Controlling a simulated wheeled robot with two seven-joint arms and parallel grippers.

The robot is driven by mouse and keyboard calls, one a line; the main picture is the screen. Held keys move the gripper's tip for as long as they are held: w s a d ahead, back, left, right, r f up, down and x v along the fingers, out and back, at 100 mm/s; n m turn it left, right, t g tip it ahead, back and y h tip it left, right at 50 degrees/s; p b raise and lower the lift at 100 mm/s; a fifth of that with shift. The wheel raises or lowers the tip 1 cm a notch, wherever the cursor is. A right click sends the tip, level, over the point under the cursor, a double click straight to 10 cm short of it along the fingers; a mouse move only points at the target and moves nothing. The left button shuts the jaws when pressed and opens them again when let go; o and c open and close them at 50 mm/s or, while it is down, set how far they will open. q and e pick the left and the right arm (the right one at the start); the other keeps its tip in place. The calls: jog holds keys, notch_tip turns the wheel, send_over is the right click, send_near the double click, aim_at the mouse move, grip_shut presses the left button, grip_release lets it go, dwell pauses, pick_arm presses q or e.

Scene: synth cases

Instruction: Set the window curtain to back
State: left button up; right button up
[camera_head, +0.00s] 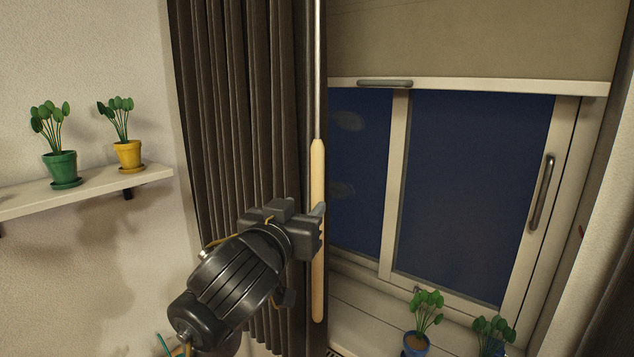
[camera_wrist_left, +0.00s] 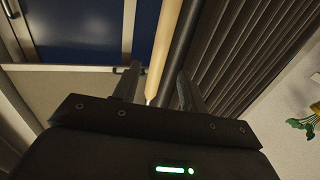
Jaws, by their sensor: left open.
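The dark brown pleated curtain (camera_head: 240,110) hangs at the left side of the window; it also shows in the left wrist view (camera_wrist_left: 258,45). A pale wooden wand handle (camera_head: 317,170) on a thin metal rod (camera_head: 317,65) hangs upright along the curtain's right edge. My left gripper (camera_head: 317,222) is at the lower half of this handle. In the left wrist view the handle (camera_wrist_left: 164,45) runs between the two open fingers; I cannot tell whether either finger touches it. My right gripper is not in view.
A window (camera_head: 475,190) has a beige blind (camera_head: 470,40) over its top part. Potted plants (camera_head: 416,344) stand on the sill at the lower right. A wall shelf (camera_head: 95,192) at the left holds a green pot (camera_head: 61,168) and a yellow pot (camera_head: 129,155).

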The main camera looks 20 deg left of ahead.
aim_at(315, 196)
pick_arm(q)
jog(key=w+b, duration=0.1)
jog(key=w, duration=0.2)
jog(key=w+b, duration=0.1)
jog(key=w, duration=0.3)
jog(key=shift+w+d+f, duration=0.2)
jog(key=shift+w, duration=0.05)
jog(key=shift+w+r, duration=0.1)
jog(key=shift+w, duration=0.45)
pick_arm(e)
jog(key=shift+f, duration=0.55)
pick_arm(q)
jog(key=shift+c, duration=0.3)
jog(key=shift+w, duration=0.1)
grip_shut()
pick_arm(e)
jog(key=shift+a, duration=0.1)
